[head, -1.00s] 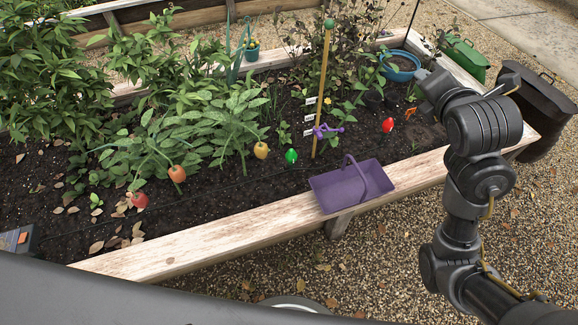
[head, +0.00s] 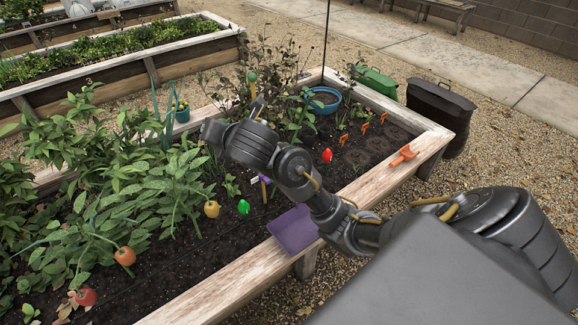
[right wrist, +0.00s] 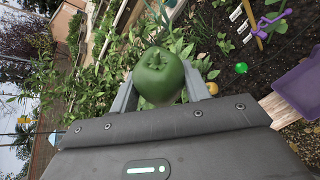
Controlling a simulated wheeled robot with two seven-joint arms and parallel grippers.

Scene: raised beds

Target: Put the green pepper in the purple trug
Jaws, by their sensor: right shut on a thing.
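The green pepper (right wrist: 160,75) is gripped between the two grey fingers of my right gripper (right wrist: 157,90), in the right wrist view. In the head view my right arm reaches in from the right over the bed, and the pepper cannot be made out there. The purple trug (head: 293,231) sits at the bed's front wooden edge, partly hidden by my arm. It also shows at the right of the right wrist view (right wrist: 300,88), apart from the pepper. My left gripper is not in view.
Leafy plants (head: 150,185) fill the bed's left side. A small bright green object (head: 243,207), a yellow one (head: 211,209) and a red one (head: 327,155) stand over the soil. An orange tool (head: 403,155) lies on the right plank. A blue pot (head: 322,100) is behind.

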